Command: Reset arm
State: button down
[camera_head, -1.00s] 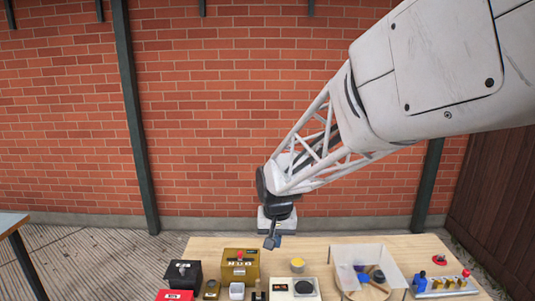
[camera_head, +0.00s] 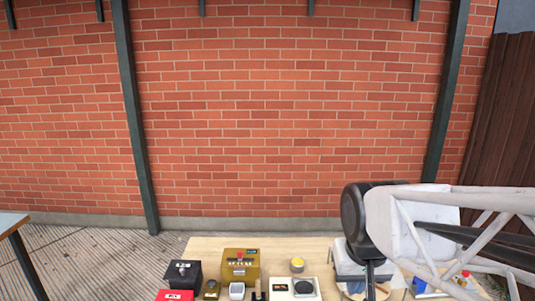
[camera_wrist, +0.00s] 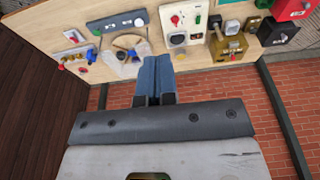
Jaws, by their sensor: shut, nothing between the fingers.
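My gripper shows in the wrist view (camera_wrist: 155,62) with its two blue-grey fingers pressed together and nothing between them. In the head view my arm comes in from the right, and its wrist end hangs over the right part of the wooden table (camera_head: 205,247). There it covers most of a round wooden piece and its clear panel. The fingertips cannot be made out clearly in the head view. In the wrist view the fingers stand in front of the table top (camera_wrist: 105,72), close to its edge in the picture, with no object visibly touched.
On the table stand a black box (camera_head: 184,273), a gold box (camera_head: 240,264), a red box (camera_head: 174,295), a white panel with a black dial (camera_head: 304,288) and a yellow-topped knob (camera_head: 297,265). A brick wall (camera_head: 290,110) rises behind. Another table (camera_head: 12,222) is at the left.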

jog(key=s+d, duration=0.2)
jog(key=s, duration=0.5)
jog(key=shift+d+f, duration=0.2)
jog(key=shift+f, duration=0.05)
jog(key=w+a+f+m+g, duration=0.1)
jog(key=w+a+f, duration=0.1)
jog(key=w+a, duration=0.5)
jog(key=w+a+f+m, duration=0.1)
jog(key=w+a, duration=0.2)
jog(key=w, duration=0.8)
jog(key=w+a+f+m+g, duration=0.15)
jog(key=w+a, duration=0.25)
jog(key=w, duration=0.4)
jog(key=w+a+f+m, duration=0.1)
jog(key=w+a+f, duration=0.7)
jog(key=a+f, duration=0.3)
jog(key=w+a+f+m, duration=0.1)
jog(key=w+a+f, duration=0.7)
jog(key=a+f, duration=0.3)
jog(key=shift+w+a+f+m+g+y, duration=0.35)
jog(key=shift+w+a+g, duration=0.1)
jog(key=shift+a, duration=0.45)
